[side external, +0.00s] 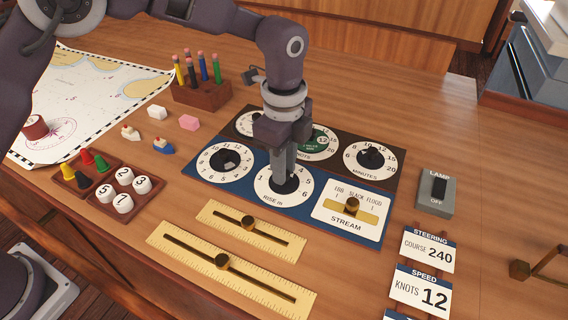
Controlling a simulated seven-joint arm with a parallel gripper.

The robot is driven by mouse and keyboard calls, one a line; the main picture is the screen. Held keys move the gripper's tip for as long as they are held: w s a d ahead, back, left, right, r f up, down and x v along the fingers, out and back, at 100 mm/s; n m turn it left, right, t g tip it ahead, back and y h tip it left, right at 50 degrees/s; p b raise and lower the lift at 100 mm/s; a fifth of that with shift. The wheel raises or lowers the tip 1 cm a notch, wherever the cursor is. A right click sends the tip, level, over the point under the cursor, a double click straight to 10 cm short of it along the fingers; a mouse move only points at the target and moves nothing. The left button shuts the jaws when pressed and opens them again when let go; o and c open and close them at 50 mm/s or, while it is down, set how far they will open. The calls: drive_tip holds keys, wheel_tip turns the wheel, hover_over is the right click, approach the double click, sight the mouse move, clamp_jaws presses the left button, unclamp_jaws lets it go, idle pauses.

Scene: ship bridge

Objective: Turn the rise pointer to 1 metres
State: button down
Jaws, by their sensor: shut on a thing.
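The rise dial (266,197) is a white disc labelled "RISE m" on the blue panel, in the front row between another white dial and the stream slider. Its black pointer knob (291,186) is at the disc's centre, partly hidden by my fingers. My gripper (285,172) points straight down over this dial and is shut on the knob. The digits 1, 4, 5 and 6 show around the rim; the others are covered or too small to read. I cannot tell which number the pointer faces.
Neighbouring dials (225,161) and the minutes dial (371,158) stand close around my gripper. The stream slider (352,204) is just right. Brass-knobbed yellow rulers (212,282) lie in front. A pencil block (202,95) stands behind left. Bare wood lies at the far right.

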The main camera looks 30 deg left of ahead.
drive_tip(key=n, duration=0.5)
drive_tip(key=shift+n, duration=0.3)
drive_tip(key=n, duration=1.1)
drive_tip(key=shift+n, duration=0.4)
drive_tip(key=n, duration=0.5)
drive_tip(key=shift+n, duration=0.3)
drive_tip(key=c, duration=1.3)
unclamp_jaws()
drive_tip(key=shift+o, duration=0.2)
